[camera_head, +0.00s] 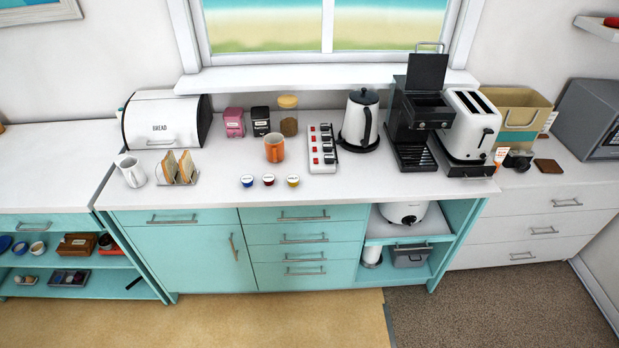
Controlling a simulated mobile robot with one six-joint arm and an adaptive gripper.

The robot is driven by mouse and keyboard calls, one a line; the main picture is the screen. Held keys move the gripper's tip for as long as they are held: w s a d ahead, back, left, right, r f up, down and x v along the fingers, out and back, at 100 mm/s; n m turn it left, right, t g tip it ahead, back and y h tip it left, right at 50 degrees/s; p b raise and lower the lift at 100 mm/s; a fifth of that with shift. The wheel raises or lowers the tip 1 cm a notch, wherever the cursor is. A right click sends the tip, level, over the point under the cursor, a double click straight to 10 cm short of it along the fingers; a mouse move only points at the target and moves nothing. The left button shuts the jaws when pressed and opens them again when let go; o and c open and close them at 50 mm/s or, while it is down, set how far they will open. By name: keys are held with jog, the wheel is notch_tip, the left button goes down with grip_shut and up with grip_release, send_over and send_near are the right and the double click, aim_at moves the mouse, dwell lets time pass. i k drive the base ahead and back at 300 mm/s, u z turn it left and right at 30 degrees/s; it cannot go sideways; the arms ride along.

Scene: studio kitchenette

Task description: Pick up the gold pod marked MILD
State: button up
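Three small pods stand in a row near the front edge of the white counter (215,200). The gold pod (292,181) is at the right end of the row. A dark red pod (268,180) is in the middle and a blue pod (247,181) is at the left. Each has a pale label on top, too small to read here. The pods stand apart from each other. My gripper is not in view.
An orange mug (274,149) stands behind the pods, and a power strip (322,150) lies behind and right of the gold pod. A kettle (359,122), coffee machine (416,112) and toaster (470,125) stand further right. A toast rack (177,181) is at left. Counter in front of the pods is clear.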

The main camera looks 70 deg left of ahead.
aim_at(292, 179)
jog(key=z, duration=0.25)
jog(key=i, duration=1.4)
jog(key=u, duration=2.7)
